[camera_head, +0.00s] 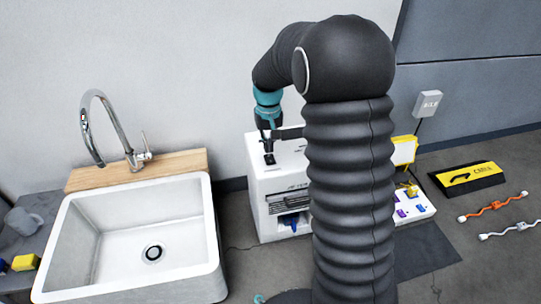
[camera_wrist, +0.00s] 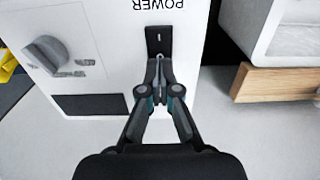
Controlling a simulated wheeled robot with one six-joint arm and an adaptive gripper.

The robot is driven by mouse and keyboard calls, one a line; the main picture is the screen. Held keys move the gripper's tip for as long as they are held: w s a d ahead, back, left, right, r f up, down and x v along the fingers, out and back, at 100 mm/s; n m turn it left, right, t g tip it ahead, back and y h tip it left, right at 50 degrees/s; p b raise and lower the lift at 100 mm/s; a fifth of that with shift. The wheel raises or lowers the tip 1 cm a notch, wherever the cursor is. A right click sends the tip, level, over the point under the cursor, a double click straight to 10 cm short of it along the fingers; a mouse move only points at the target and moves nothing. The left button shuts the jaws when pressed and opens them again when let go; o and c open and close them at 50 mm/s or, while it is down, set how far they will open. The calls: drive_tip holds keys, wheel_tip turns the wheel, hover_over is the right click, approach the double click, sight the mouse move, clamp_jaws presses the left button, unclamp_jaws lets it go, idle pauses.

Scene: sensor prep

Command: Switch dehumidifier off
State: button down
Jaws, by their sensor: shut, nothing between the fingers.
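The dehumidifier (camera_head: 264,190) is a white box with a vented front, standing right of the sink and partly hidden behind my arm. Its top shows in the wrist view (camera_wrist: 100,30), with the word POWER upside down beside a black switch plate (camera_wrist: 158,38). The switch plate also shows in the head view (camera_head: 269,158). My gripper (camera_wrist: 159,66) is shut and empty, its fingertips at the lower edge of the plate. I cannot tell whether they touch it. The switch's lever or position is not clear. A grey knob (camera_wrist: 45,53) sits on the same panel.
A white sink (camera_head: 135,245) with a wooden back ledge (camera_head: 135,170) and chrome faucet (camera_head: 98,125) stands on the left. Right of my arm are a yellow-framed panel (camera_head: 404,150), a black and yellow case (camera_head: 470,178) and orange and white cables (camera_head: 492,207) on the floor.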

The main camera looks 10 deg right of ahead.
sight(271, 163)
drive_tip(key=shift+r+p, duration=1.7)
drive_tip(key=shift+r, duration=0.75)
drive_tip(key=shift+s+f, duration=0.1)
drive_tip(key=shift+f, duration=0.2)
drive_tip(key=s, duration=0.1)
drive_tip(key=s+f, duration=0.1)
drive_tip(key=s, duration=0.1)
drive_tip(key=shift+s+f, duration=0.1)
drive_tip(key=shift+f, duration=0.1)
drive_tip(key=shift+s+r, duration=0.3)
drive_tip(key=shift+s, duration=0.25)
drive_tip(key=shift+s+r, duration=0.25)
drive_tip(key=shift+s, duration=0.3)
drive_tip(key=s+r+t+p, duration=0.2)
drive_tip(key=s+r, duration=0.7)
drive_tip(key=s, duration=0.3)
drive_tip(key=s+r+t+p, duration=0.2)
drive_tip(key=s+r+t, duration=0.1)
drive_tip(key=s+r, duration=0.6)
drive_tip(key=s, duration=0.4)
drive_tip(key=shift+r+t, duration=0.15)
drive_tip(key=shift+t, duration=0.15)
